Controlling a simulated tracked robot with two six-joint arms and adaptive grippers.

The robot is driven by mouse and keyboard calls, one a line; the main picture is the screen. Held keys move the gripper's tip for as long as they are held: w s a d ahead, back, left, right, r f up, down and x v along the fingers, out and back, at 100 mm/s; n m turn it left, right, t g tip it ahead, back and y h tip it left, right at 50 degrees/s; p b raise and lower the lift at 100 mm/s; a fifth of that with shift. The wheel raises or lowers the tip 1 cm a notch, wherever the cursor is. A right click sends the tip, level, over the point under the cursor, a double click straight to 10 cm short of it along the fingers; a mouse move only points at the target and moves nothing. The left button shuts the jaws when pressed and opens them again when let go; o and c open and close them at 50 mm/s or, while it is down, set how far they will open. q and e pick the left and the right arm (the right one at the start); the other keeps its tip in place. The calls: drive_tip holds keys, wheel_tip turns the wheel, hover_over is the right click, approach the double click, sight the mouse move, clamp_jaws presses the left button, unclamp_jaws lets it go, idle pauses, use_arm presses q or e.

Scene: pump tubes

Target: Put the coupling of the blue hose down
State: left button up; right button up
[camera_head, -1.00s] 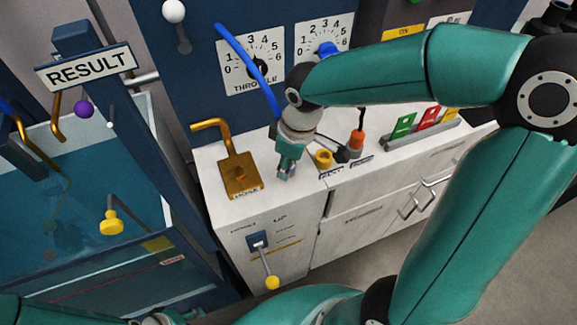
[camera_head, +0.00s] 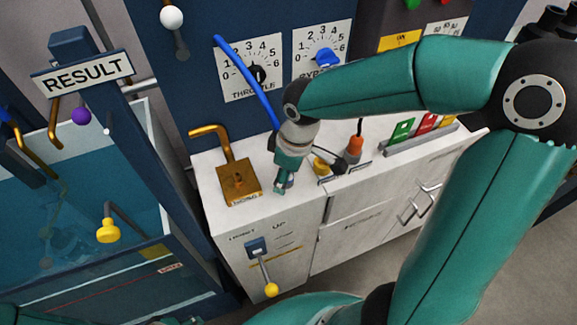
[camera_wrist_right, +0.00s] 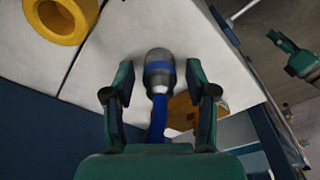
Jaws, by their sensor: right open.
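The blue hose (camera_head: 246,78) runs down past the throttle dial to my right gripper (camera_head: 283,183). In the right wrist view, its grey coupling with a blue band (camera_wrist_right: 159,73) is between the fingers of my right gripper (camera_wrist_right: 160,95), which is open, with a gap on both sides. The coupling is at the white cabinet top (camera_head: 213,165); I cannot tell whether it touches it. In the head view my gripper mostly hides it. A green gripper, apparently my left (camera_wrist_right: 300,62), shows small at the wrist view's right edge; its jaws are unclear.
A brass block with a bent pipe (camera_head: 240,182) stands left of my right gripper. A yellow ring (camera_wrist_right: 55,18) and an orange-topped plug (camera_head: 355,147) are to its right in the head view. A lever with a yellow knob (camera_head: 271,289) is on the cabinet front. A water tank (camera_head: 155,190) stands left.

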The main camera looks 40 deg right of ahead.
wheel_tip(320, 180, up, 12)
drive_tip(key=s+d+p, duration=0.1)
drive_tip(key=shift+s, duration=0.25)
idle(0.5)
